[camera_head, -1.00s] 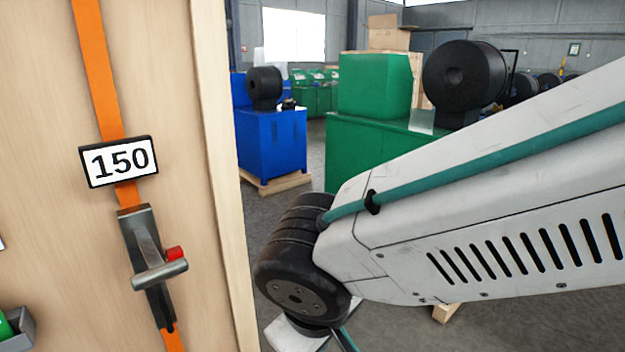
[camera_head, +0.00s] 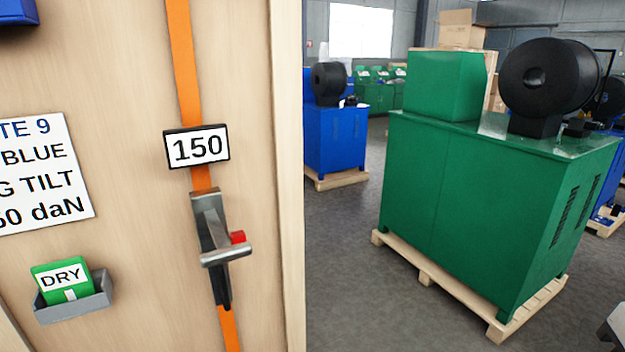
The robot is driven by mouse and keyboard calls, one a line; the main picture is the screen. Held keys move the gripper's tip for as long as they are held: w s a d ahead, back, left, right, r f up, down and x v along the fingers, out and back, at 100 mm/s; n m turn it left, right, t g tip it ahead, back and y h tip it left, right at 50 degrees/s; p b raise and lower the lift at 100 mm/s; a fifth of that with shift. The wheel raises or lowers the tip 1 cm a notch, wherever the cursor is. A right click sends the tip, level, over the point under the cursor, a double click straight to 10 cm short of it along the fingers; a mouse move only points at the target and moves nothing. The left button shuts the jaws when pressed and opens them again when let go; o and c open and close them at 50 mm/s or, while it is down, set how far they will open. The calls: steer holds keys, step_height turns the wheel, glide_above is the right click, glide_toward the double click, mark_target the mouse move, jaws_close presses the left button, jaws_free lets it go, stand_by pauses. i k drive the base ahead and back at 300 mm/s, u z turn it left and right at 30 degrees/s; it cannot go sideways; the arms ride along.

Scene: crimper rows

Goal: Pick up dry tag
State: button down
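The dry tag (camera_head: 62,276) is a green card with a white label reading "DRY". It stands in a small grey holder (camera_head: 74,305) fixed to the wooden panel, at the lower left of the head view. The tag's lower part is hidden behind the holder's front wall. My gripper is not in view, so its state and its place relative to the tag do not show.
An orange strap (camera_head: 185,70) with a metal ratchet (camera_head: 214,230) and a "150" plate (camera_head: 197,148) runs down the wooden panel (camera_head: 125,170), right of the tag. A printed sign (camera_head: 40,170) is above the tag. A green machine (camera_head: 470,200) stands on a pallet at right, with grey floor between.

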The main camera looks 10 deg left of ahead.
mark_target(61, 280)
steer(key=u, duration=0.1)
steer(key=k, duration=0.2)
steer(key=u, duration=2.05)
steer(key=k, duration=0.45)
steer(key=u, duration=1.05)
steer(key=k, duration=0.9)
steer(key=u, duration=0.8)
steer(key=i, duration=1.5)
steer(key=z, duration=0.3)
steer(key=i, duration=1.55)
steer(key=z, duration=1.05)
steer(key=i, duration=0.8)
steer(key=z, duration=0.95)
